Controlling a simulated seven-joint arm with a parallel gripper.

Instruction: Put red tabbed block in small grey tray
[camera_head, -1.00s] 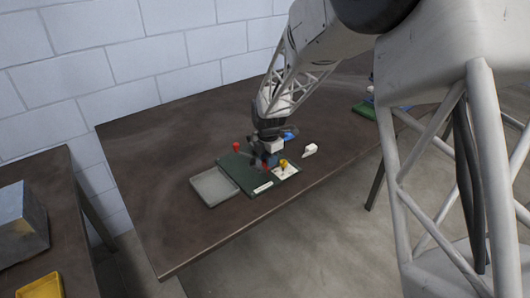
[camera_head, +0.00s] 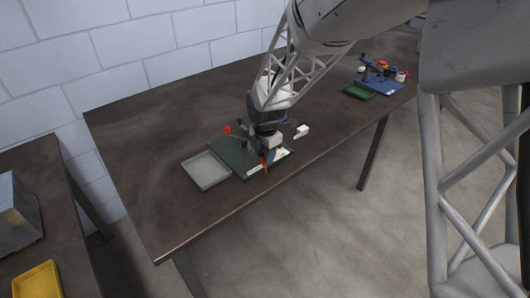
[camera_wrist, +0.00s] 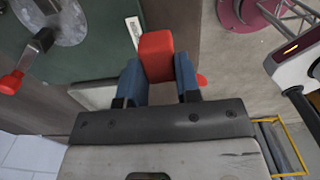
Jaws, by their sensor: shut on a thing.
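My gripper (camera_head: 264,155) is over the front right part of the dark green board on the table. In the wrist view its two blue fingers (camera_wrist: 158,80) are shut on the red tabbed block (camera_wrist: 155,52). A red tab (camera_wrist: 202,81) shows beside the right finger. In the head view the red block (camera_head: 264,164) shows as a small red piece below the gripper. The small grey tray (camera_head: 205,170) lies empty on the table, left of the green board and apart from the gripper.
The dark green board (camera_head: 236,160) carries a red-knobbed lever (camera_head: 227,130) at its back left, also in the wrist view (camera_wrist: 12,82). A white piece (camera_head: 301,131) lies right of the board. A green tray (camera_head: 358,92) and a blue fixture (camera_head: 378,78) stand farther right.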

